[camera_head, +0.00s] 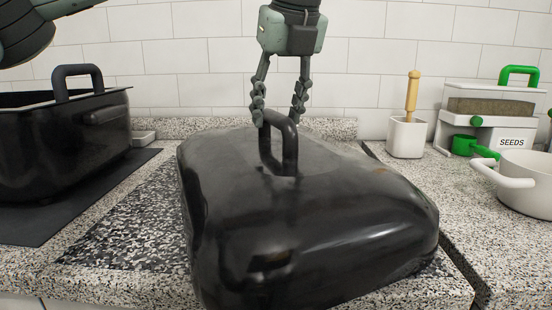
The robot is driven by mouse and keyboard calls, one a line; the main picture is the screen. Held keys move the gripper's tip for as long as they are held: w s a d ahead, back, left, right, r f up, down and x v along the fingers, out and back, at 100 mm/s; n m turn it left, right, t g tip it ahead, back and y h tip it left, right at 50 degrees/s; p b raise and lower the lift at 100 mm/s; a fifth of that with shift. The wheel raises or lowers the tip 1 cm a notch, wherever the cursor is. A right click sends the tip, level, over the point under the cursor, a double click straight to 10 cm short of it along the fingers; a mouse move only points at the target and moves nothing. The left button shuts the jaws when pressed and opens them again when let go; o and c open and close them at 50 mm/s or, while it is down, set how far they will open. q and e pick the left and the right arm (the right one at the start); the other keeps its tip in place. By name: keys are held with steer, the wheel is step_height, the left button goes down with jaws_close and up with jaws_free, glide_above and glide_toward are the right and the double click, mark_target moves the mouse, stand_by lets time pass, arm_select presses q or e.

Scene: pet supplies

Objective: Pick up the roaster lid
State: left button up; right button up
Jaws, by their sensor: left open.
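The roaster lid (335,215) is a large glossy black dome on the speckled counter in the middle of the head view. A loop handle (289,150) stands up from its top. My left gripper (278,115) points down from above, its two fingers apart at the top of the handle, one finger near each side. I cannot tell whether either finger touches the handle. My right gripper is not in view. The black roaster base (60,150), with an upright end handle (78,80), stands at the left.
A dark mat (30,228) lies under the roaster at left. At right are a white cup (407,138) with a wooden-handled tool, a white seed box (490,115) with green parts, and a white pot (525,182). A tiled wall (190,60) closes the back.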

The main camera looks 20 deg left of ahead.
arm_select(q)
jaws_close()
stand_by(0.3)
steer(key=shift+r, duration=0.15)
